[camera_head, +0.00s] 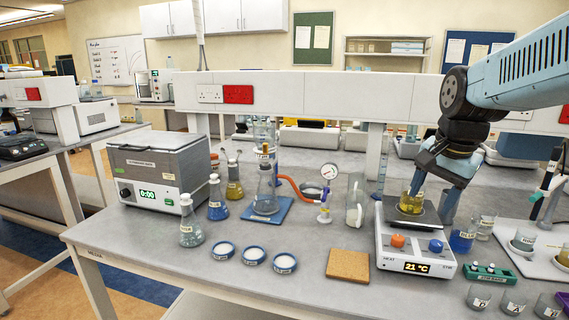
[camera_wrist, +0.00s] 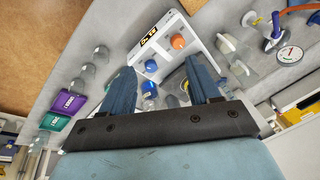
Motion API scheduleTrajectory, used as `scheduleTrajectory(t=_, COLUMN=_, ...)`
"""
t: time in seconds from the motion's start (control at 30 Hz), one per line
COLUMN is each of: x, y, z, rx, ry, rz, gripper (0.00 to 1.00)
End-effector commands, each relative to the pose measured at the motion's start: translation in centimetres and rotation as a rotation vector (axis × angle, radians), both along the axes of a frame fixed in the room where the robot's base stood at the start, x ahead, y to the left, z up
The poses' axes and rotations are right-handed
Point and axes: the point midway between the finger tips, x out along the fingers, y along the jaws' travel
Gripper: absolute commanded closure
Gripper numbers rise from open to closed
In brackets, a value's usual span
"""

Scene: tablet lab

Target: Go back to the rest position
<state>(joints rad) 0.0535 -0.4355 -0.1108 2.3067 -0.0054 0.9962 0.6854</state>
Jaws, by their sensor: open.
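My gripper (camera_head: 434,192) is open and points down over the right part of the hotplate (camera_head: 392,253). A beaker of yellow liquid (camera_head: 411,205) stands upright on the hotplate's dark top. In the head view one finger overlaps the beaker's back edge and the other hangs to the right of the plate. I cannot tell whether a finger touches the glass. In the wrist view the two fingers (camera_wrist: 163,84) are spread apart, and the hotplate's white front (camera_wrist: 152,52) with its orange and blue knobs lies beyond them.
A beaker of blue liquid (camera_head: 463,236) stands right of the hotplate, close to my gripper. A green rack (camera_head: 490,273) and several empty beakers are at the front right. A cork mat (camera_head: 348,265), a gauge (camera_head: 328,173) and flasks stand left. The wall unit (camera_head: 300,95) runs behind.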

Motion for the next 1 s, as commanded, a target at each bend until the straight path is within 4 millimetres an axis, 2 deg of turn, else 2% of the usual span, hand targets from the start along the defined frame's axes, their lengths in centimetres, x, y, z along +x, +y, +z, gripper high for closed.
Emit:
scheduleTrajectory(t=0.03, x=-1.1, y=0.9, z=0.2, rx=-0.025, ry=-0.027, rz=0.086, gripper=0.39)
scheduleTrajectory(t=0.2, x=-4.3, y=3.3, z=0.3, rx=-0.13, ry=-0.107, rz=0.384, gripper=0.39)
scheduleTrajectory(t=0.43, x=-7.4, y=5.3, z=-0.2, rx=-0.265, ry=-0.182, rz=0.686, gripper=0.39)
scheduleTrajectory(t=0.6, x=-8.3, y=5.8, z=-0.5, rx=-0.311, ry=-0.202, rz=0.776, gripper=0.39)
scheduleTrajectory(t=1.0, x=-8.3, y=5.8, z=-0.5, rx=-0.315, ry=-0.203, rz=0.785, gripper=0.39)
